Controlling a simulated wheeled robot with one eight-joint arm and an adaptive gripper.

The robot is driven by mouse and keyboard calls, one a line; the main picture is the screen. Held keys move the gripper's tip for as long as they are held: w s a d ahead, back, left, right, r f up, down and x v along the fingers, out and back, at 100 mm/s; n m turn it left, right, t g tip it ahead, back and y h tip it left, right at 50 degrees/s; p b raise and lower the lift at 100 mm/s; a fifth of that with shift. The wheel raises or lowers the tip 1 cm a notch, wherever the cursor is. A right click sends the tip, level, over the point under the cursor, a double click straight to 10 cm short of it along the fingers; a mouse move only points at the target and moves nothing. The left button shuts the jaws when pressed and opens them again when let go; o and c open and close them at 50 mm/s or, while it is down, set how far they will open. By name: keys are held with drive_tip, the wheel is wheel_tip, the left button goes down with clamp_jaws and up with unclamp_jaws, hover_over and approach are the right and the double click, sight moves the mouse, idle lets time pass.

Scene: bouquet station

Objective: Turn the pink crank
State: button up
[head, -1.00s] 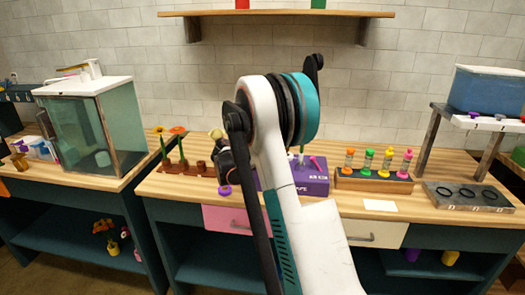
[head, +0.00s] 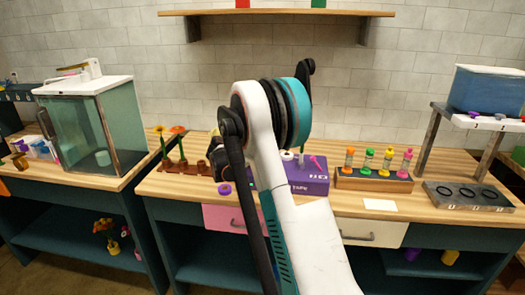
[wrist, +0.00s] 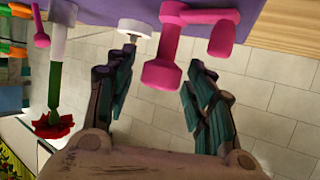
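My gripper (wrist: 161,60) is open, with one finger on each side of the crank's lower block. I see no clear grip on it; whether a finger touches it is hard to tell. In the head view the purple box (head: 308,182) stands on the middle bench, partly behind my arm. The crank cannot be made out there, and my gripper is mostly hidden by my arm.
In the wrist view a white round knob (wrist: 135,27) and a red flower (wrist: 53,125) on a green stem are close to the left finger. A wooden rack of coloured bottles (head: 372,181) stands right of the box. A brown flower holder (head: 181,166) is to the left.

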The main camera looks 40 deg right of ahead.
drive_tip(key=v, duration=1.2)
idle(0.4)
